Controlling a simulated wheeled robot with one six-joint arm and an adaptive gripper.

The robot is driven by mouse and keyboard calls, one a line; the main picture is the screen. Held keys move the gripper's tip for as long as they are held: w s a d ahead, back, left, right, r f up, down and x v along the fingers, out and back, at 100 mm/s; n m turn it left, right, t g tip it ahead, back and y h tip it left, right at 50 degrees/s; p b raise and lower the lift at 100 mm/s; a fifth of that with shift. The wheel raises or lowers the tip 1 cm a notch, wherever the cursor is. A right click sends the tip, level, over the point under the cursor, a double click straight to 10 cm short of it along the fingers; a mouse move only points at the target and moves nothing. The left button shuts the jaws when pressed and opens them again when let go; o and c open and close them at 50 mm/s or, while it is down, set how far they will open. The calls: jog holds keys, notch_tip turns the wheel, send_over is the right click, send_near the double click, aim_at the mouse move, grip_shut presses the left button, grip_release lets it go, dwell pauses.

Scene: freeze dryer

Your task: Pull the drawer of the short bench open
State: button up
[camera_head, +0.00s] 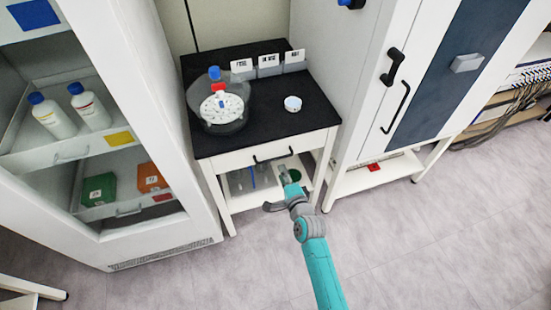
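The short bench has a black top (262,115) and white legs, and stands between two tall white cabinets. Its white drawer front (225,164) sits just under the top and looks flush with the frame, so the drawer appears closed. My gripper (284,172) is at the end of the teal arm, in front of the bench and just below the handle in the picture.
A dark round device with a white rotor (222,107), a small white cup (293,104) and labelled boxes (268,66) stand on the bench. Glassware sits on its lower shelf. An open-fronted cabinet (150,150) stands left, a tall cabinet (340,60) right. The floor (420,235) in front is clear.

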jog(key=x, duration=0.9)
grip_shut()
